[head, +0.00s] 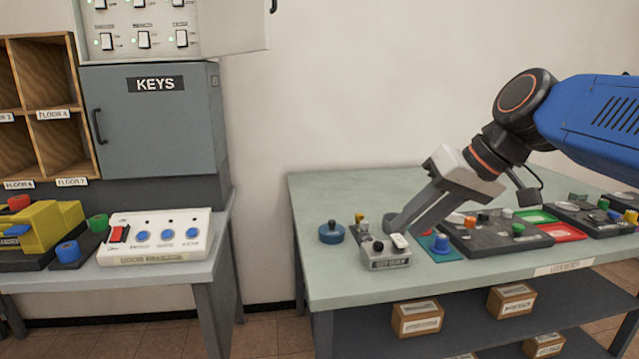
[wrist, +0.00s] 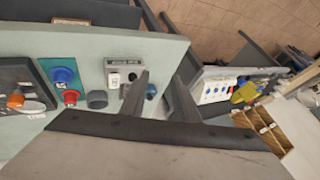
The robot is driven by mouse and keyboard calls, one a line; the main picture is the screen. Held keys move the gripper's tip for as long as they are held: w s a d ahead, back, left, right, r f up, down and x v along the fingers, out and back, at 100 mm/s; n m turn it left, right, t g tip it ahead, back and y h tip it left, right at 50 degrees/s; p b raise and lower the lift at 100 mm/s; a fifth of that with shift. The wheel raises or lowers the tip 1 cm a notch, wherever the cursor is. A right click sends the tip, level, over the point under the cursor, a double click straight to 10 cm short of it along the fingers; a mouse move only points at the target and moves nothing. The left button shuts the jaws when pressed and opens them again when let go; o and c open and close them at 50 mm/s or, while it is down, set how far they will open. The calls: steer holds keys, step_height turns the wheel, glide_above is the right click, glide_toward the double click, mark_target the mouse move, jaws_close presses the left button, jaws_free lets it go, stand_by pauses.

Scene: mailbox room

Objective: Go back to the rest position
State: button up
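My gripper (head: 399,224) is at the end of my blue arm, which reaches in from the right over the pale green table (head: 330,190). Its fingers slant down to the left, close to a small grey switch box (head: 388,262) with a black knob and a white switch. In the wrist view my gripper (wrist: 161,76) has its two fingers apart with nothing between them. The switch box (wrist: 122,75) shows beside one finger there. I cannot tell whether a finger touches the box.
A blue round knob (head: 331,232) stands left of the switch box. A dark panel (head: 490,236) with coloured knobs lies right, under my arm. At left are a grey KEYS cabinet (head: 155,125) and a white button panel (head: 150,238). Cardboard boxes (head: 417,318) sit on the lower shelf.

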steer(key=s+d+f+m+h, duration=0.1)
steer(key=s+d+f+h, duration=0.1)
steer(key=s+d+f, duration=0.2)
steer(key=s+d+f+m+h, duration=0.1)
steer(key=s+d+f, duration=0.3)
steer(key=f, duration=0.6)
steer(key=s+d+f+h, duration=0.3)
steer(key=s+d+f, duration=0.1)
steer(key=f, duration=0.4)
steer(key=shift+s+d+m+t, duration=0.15)
steer(key=shift+s+m+t, duration=0.25)
steer(key=shift+s, duration=0.35)
steer(key=shift+r, duration=0.1)
stand_by(4.9)
